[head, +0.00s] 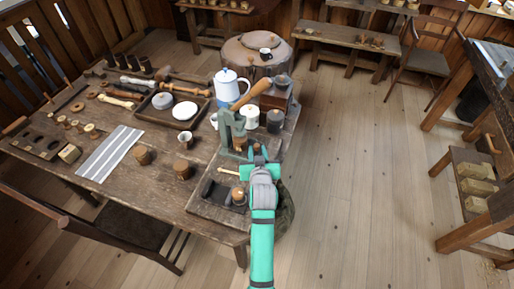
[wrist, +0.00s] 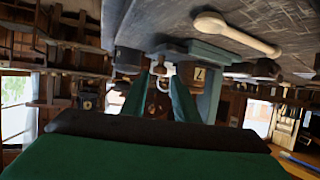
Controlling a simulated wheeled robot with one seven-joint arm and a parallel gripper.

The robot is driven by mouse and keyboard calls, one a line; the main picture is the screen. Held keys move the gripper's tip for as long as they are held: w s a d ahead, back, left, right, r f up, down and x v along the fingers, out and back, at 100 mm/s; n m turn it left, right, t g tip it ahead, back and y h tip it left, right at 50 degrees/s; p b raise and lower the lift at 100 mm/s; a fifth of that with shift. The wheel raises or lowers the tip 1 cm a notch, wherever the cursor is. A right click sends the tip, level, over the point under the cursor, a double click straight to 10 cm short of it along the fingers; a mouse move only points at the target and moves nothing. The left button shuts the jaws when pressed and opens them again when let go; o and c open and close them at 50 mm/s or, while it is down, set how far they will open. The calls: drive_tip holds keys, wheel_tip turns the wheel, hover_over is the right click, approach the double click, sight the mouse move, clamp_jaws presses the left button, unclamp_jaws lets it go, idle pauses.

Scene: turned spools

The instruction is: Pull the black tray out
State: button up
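A dark rectangular tray (head: 156,123) lies on the wooden table in the head view, holding a grey round thing and a white dish. A smaller black piece (head: 211,190) lies on the grey board near the front corner; I cannot tell which is the task's tray. My gripper (head: 260,152) is by the green press (head: 229,130), over the table's right edge. In the wrist view, which looks upside down, my gripper's two green fingers (wrist: 160,90) stand apart. A small pale knob or ring (wrist: 160,70) shows between them; no contact is clear.
A blue-white pot (head: 229,88), mugs and a grinder (head: 276,95) stand behind the press. A chair (head: 100,220) is at the table's front.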

sight(256, 146)
drive_tip(key=shift+x, duration=1.6)
drive_tip(key=shift+d, duration=0.1)
drive_tip(key=shift+a, duration=0.2)
clamp_jaws()
